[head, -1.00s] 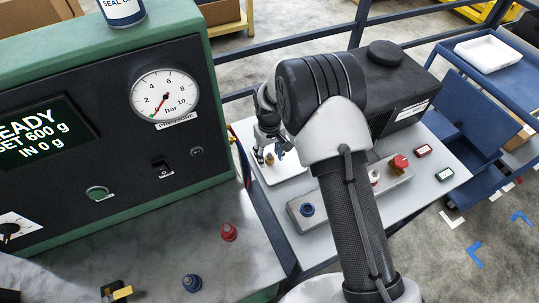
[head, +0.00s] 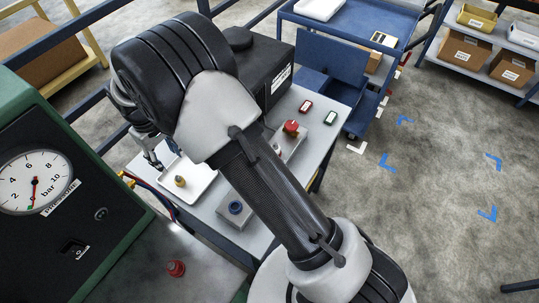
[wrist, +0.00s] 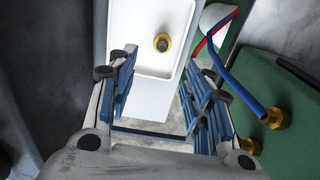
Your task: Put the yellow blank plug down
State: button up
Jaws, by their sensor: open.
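The yellow blank plug (head: 180,181) stands on the white tray (head: 203,187) on the grey trolley top. In the wrist view the plug (wrist: 162,42) sits on the floor of the tray (wrist: 147,68), clear of the tray walls. My gripper (wrist: 163,88) is open, with nothing between its blue-padded fingers. The plug is beyond the fingertips, apart from them. In the head view my gripper (head: 152,160) is beside the plug to its left, partly hidden by my arm.
A black box (head: 240,70) stands behind. Red and blue hoses (wrist: 240,85) with a brass-coloured end (wrist: 275,118) run close to my gripper's right. The green-framed machine (head: 60,200) is at left.

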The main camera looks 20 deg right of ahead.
jog(key=s+d+r+m+t, duration=0.15)
jog(key=s+d+r, duration=0.25)
jog(key=d+r, duration=0.45)
jog(key=s+d+r+m+t, duration=0.15)
jog(key=s+d+r, duration=0.4)
jog(key=r, duration=0.65)
jog(key=s+d+r+m, duration=0.1)
jog(key=s+d+m, duration=0.1)
jog(key=s+d, duration=0.3)
jog(key=s+d+r+m+t, duration=0.1)
jog(key=s+d, duration=0.5)
jog(key=s, duration=0.7)
jog(key=shift+s+d+r+m+t, duration=0.15)
jog(key=shift+s+r+m+t, duration=0.2)
jog(key=shift+r+m, duration=0.35)
